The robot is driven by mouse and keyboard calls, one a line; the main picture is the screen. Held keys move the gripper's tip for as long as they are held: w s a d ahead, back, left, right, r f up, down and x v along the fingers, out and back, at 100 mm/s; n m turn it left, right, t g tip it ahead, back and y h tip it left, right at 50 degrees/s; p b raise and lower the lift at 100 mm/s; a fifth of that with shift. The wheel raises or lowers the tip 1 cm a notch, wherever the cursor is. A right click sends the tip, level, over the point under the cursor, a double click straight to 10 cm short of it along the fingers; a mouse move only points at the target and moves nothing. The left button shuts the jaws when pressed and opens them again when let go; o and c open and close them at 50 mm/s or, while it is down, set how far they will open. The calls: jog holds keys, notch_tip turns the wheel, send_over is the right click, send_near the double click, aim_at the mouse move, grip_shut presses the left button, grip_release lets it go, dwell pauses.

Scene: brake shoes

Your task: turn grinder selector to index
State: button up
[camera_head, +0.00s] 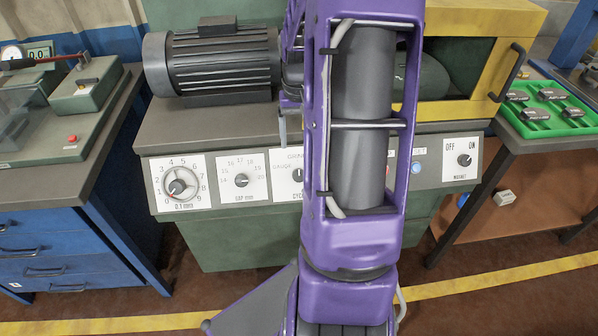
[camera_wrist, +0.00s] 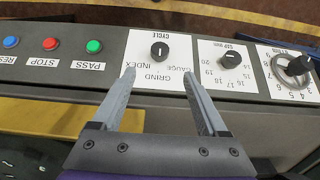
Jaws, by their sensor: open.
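The CYCLE selector (camera_wrist: 159,50) is a round black knob with a pale line on a white plate, upside down in the wrist view. The plate reads GRIND at the knob's top, GAUGE to one side and INDEX to the other. The pale line runs upright, in line with GRIND, not towards INDEX. My gripper (camera_wrist: 160,76) is open and empty. Its two fingers lie on either side of the GRIND label, short of the knob and apart from it. In the head view the selector (camera_head: 298,175) is partly hidden by my purple arm, and the gripper is mostly hidden.
Beside the selector are the GAP knob (camera_wrist: 231,60) and the 0.1 mm dial (camera_wrist: 297,66). On the other side are PASS (camera_wrist: 94,46), STOP (camera_wrist: 50,44) and RESET (camera_wrist: 11,41) buttons. A MAGNET knob (camera_head: 464,160) sits at the panel's right. A motor (camera_head: 215,60) stands above the panel.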

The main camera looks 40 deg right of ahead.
notch_tip(320, 180, down, 12)
jog(key=shift+r+b, duration=0.15)
jog(key=shift+b, duration=0.8)
jog(key=shift+c, duration=0.3)
grip_shut()
